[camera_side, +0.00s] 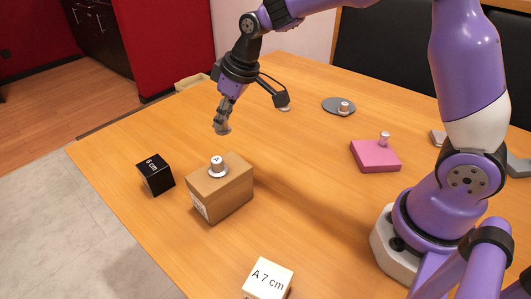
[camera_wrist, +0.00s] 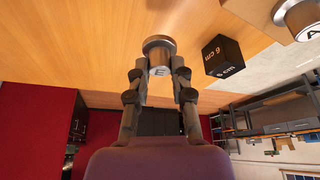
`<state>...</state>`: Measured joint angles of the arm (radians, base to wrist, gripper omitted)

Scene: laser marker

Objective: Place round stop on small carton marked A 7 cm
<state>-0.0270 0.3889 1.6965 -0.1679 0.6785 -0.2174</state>
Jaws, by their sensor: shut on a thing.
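My gripper (camera_side: 222,118) hangs above the table, beyond and above the brown box. It is shut on a round metal piece (camera_wrist: 158,52), which I take to be the round stop; a mark like an E shows on its face in the wrist view. In the side view the piece (camera_side: 222,128) is small beneath the fingertips, clear of the table. The small white carton marked A 7 cm (camera_side: 268,277) stands at the front edge of the side view, its lower part cut off. Nothing shows on its top.
A brown box (camera_side: 228,190) bears a round metal piece (camera_side: 217,165) marked A. A black 6 cm cube (camera_side: 156,174) stands left of it and also shows in the wrist view (camera_wrist: 222,55).

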